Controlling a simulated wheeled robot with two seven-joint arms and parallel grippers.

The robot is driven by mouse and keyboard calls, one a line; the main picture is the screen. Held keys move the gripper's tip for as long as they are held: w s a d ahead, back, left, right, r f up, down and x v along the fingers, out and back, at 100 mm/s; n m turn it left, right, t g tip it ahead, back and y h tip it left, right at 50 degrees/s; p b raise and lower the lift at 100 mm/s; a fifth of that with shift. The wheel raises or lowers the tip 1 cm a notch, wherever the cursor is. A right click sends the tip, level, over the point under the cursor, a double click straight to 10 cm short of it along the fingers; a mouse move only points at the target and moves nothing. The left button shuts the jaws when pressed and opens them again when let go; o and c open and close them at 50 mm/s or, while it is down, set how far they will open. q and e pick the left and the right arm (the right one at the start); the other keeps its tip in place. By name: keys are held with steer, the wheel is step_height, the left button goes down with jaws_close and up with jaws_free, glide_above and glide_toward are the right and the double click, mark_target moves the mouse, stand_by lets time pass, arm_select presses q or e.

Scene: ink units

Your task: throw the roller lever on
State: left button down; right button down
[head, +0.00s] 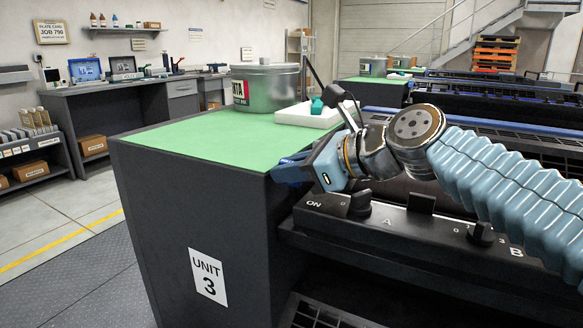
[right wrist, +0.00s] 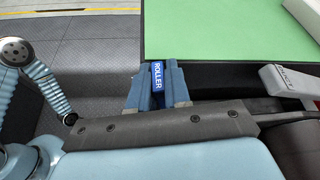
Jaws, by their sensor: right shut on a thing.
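The roller lever (right wrist: 157,78) has a blue grip marked "ROLLER". It sits between the two blue fingers of my right gripper (right wrist: 157,88) in the right wrist view, beside the edge of the green top. The gripper is shut on it. In the head view my right gripper (head: 291,169) reaches the right-hand corner of unit 3 (head: 209,277), above the black control panel (head: 345,208) marked "ON". Its fingers hide the lever there, so I cannot tell the lever's angle. My left gripper shows in neither view.
A pale lever (right wrist: 286,80) stands to the right of my gripper in the right wrist view. The green top (head: 190,135) carries a large tin (head: 266,90) and a white tray (head: 293,115). Knobs (head: 482,234) line the panel. The floor (head: 70,262) at left is clear.

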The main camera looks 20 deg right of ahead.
steer(key=c, duration=1.2)
jaws_free()
steer(key=shift+o, duration=0.2)
steer(key=v, duration=1.4)
steer(key=shift+w, duration=0.1)
